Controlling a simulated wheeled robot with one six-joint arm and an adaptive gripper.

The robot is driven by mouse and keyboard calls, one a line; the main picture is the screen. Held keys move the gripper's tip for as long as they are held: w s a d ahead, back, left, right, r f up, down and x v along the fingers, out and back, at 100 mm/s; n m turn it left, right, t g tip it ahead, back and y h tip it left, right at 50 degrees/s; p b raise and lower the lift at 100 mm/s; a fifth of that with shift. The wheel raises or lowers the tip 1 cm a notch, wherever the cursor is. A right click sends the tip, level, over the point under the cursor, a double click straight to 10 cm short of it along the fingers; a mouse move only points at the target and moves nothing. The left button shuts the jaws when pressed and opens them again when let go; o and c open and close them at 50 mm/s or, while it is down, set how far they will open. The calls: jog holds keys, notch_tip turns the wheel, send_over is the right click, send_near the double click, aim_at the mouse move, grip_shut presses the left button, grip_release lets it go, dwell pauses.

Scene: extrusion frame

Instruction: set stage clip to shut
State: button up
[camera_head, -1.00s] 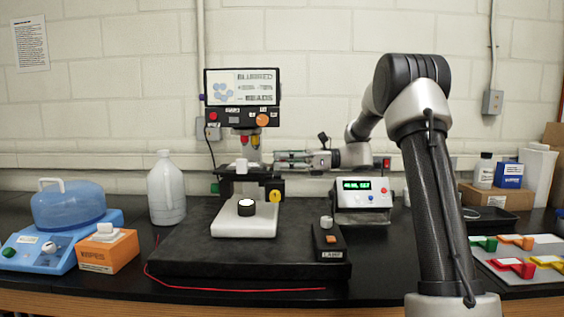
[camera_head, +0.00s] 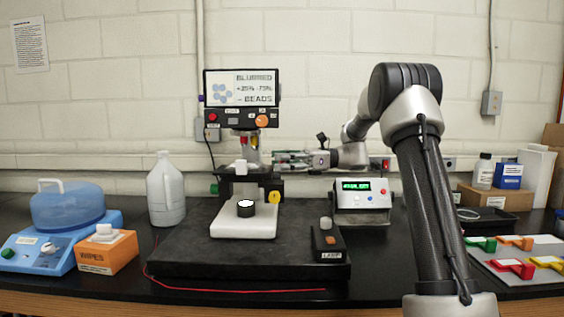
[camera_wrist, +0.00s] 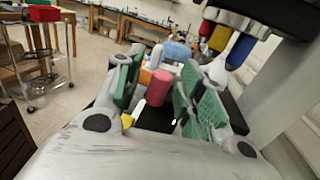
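The microscope (camera_head: 245,215) stands on a black slab, with its dark stage (camera_head: 228,187) under red and yellow objectives. A small white block (camera_head: 241,166) stands up at the stage; I cannot tell surely whether it is the stage clip. My gripper (camera_head: 276,158) reaches in from the right, at about the block's height and apart from it. In the wrist view my gripper (camera_wrist: 157,100) is open, its green-padded fingers spread. A red cylinder (camera_wrist: 160,88) shows between them, with no finger visibly closed on it. The clip's position cannot be made out.
The objectives (camera_wrist: 218,38) hang close above the fingers at the right of the wrist view. A yellow knob (camera_head: 275,196) is below my gripper. A power box with a green display (camera_head: 357,185) stands right, and a small black lamp box (camera_head: 327,243) in front.

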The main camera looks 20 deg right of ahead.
jog(key=s+d, duration=0.1)
jog(key=d, duration=1.1)
jog(key=shift+s, duration=0.1)
jog(key=s+a+f+n+g+h, duration=0.1)
jog(key=s+a+n+h, duration=0.3)
jog(key=s, duration=0.4)
jog(key=s+a+f+n+h, duration=0.15)
jog(key=s+a+h, duration=0.3)
jog(key=s, duration=0.45)
jog(key=s+d+f+n+t+h, duration=0.1)
jog(key=s+d+f+n+h, duration=0.1)
jog(key=s, duration=0.4)
jog(key=s+d+f+n+t+h, duration=0.1)
jog(key=s+d+f+n+h, duration=0.1)
jog(key=s+n, duration=0.4)
jog(key=s+d+f+n+t+h, duration=0.1)
jog(key=s+d+f+n+h, duration=0.2)
jog(key=s+d+n+h, duration=0.1)
jog(key=s+n+h, duration=0.1)
jog(key=s, duration=0.1)
jog(key=shift+s+n+t, duration=0.3)
jog(key=shift+s+n, duration=0.05)
jog(key=shift+s, duration=0.05)
